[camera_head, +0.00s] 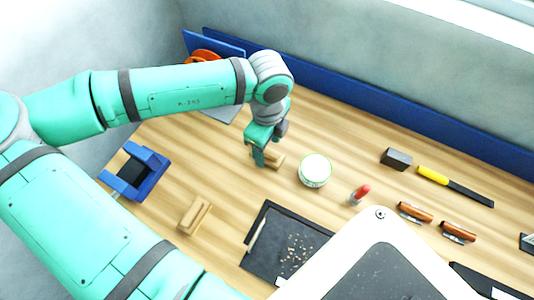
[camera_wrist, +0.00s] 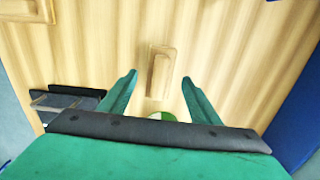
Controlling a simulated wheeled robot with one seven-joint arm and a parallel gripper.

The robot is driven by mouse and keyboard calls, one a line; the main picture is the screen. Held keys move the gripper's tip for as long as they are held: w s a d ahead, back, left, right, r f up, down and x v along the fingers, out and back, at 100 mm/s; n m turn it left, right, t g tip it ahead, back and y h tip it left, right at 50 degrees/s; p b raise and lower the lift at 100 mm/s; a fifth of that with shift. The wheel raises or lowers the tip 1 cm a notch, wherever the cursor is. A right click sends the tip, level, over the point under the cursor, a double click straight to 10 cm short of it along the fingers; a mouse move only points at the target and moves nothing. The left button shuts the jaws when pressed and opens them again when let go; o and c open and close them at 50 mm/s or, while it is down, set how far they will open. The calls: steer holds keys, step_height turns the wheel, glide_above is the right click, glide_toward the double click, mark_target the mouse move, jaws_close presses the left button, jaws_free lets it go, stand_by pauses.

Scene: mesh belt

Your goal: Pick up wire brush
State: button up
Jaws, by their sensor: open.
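A light wooden block-like piece, which looks like the wire brush (camera_head: 274,160), lies on the bench beside my gripper. In the wrist view the wire brush (camera_wrist: 160,70) lies ahead of and between the two green fingers, apart from both. No bristles show, so I cannot be sure of it. My gripper (camera_head: 258,160) points down, open and empty; its fingers also show in the wrist view (camera_wrist: 160,86). In the head view the gripper covers part of the piece. A similar wooden piece (camera_head: 194,214) lies further left and nearer.
A white-lidded tin (camera_head: 315,170) stands close right of my gripper. A dark tray (camera_head: 268,262) lies nearer. A red-topped marker (camera_head: 359,194), grey block (camera_head: 396,158) and yellow-handled tool (camera_head: 433,175) lie right. A blue holder (camera_head: 150,185) stands left. A blue wall (camera_head: 390,110) runs behind.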

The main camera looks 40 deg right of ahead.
step_height(320, 180, down, 2)
steer(key=c, duration=1.2)
steer(key=shift+r, duration=0.15)
